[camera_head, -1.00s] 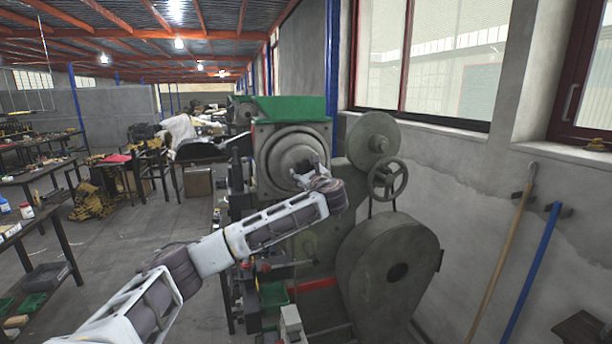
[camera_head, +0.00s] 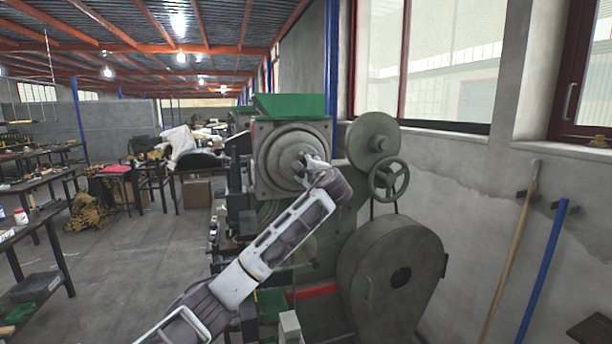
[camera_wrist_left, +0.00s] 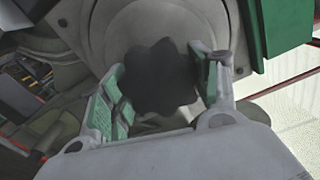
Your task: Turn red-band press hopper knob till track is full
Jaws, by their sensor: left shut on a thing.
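The press (camera_head: 262,178) stands ahead, with a green hopper tray (camera_head: 290,106) on top and a round grey hopper drum (camera_head: 272,152) on its face. A red band (camera_head: 318,291) shows low on the press. My left gripper (camera_head: 304,160) is at the drum's centre. In the left wrist view, the dark lobed knob (camera_wrist_left: 163,78) sits between the green-padded fingers of my left gripper (camera_wrist_left: 162,88), which are shut on it. In the head view the gripper and wrist mostly hide the knob. The track cannot be made out. My right gripper is not in view.
A handwheel (camera_head: 388,179) and a large grey wheel guard (camera_head: 362,275) stand right of the arm. A wooden pole (camera_head: 512,250) and a blue pole (camera_head: 543,270) lean on the right wall. Open floor (camera_head: 130,270) lies left.

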